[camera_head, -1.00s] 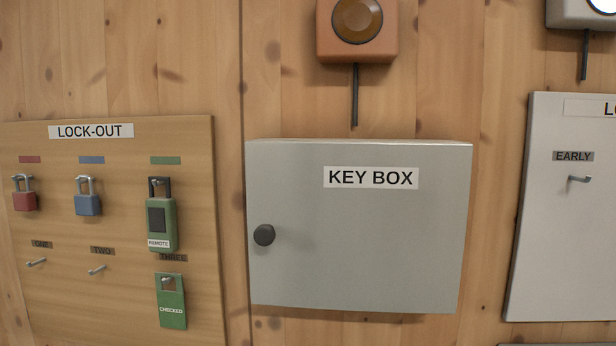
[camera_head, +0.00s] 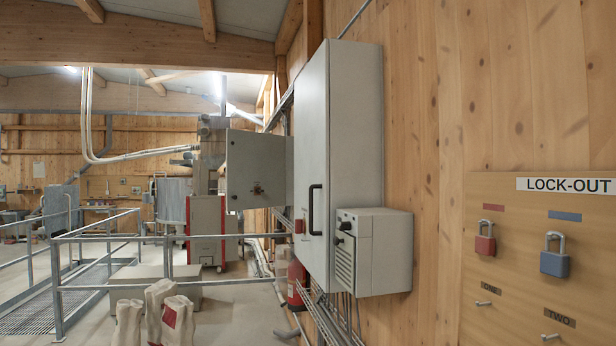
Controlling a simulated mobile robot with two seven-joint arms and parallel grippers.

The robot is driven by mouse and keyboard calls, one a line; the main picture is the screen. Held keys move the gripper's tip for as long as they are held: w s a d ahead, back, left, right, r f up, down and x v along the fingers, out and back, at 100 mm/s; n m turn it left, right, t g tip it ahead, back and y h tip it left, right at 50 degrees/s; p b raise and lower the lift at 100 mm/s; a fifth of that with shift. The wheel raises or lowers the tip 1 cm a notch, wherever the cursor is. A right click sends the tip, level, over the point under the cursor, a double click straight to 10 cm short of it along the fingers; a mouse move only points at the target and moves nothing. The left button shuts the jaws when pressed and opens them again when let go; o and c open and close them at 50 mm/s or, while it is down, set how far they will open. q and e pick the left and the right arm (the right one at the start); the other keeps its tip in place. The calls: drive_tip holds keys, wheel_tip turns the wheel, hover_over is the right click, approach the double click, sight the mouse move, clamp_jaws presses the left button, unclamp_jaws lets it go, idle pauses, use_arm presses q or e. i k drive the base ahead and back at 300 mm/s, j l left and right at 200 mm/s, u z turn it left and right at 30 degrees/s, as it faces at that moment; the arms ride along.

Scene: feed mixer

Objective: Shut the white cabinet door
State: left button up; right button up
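A tall white cabinet (camera_head: 354,150) is fixed to the wooden wall right of the picture's middle. Its front, with a long black handle (camera_head: 315,208), faces left and is seen at a steep angle; I see no gap at its near edge. Just beyond it, a light grey door panel (camera_head: 254,165) with a dark latch (camera_head: 257,189) stands out from the wall, facing me. Its right edge is partly behind the tall cabinet, and I cannot tell which cabinet it belongs to. Neither of my grippers is in view.
Metal railings (camera_head: 115,240) and pale sacks (camera_head: 165,310) stand on the floor at left. A red extinguisher (camera_head: 296,285) hangs by the wall. A lock-out board (camera_head: 515,250) is at right.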

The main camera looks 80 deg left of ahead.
sight(255, 160)
drive_tip(key=u, duration=2.9)
drive_tip(key=i+j, duration=0.45)
drive_tip(key=i, duration=0.3)
drive_tip(key=i+j+z, duration=0.1)
drive_tip(key=i+j, duration=0.35)
drive_tip(key=i, duration=0.25)
drive_tip(key=i+j, duration=0.55)
drive_tip(key=i, duration=0.2)
drive_tip(key=i+j+z, duration=0.15)
drive_tip(key=i+j, duration=0.35)
drive_tip(key=i, duration=0.2)
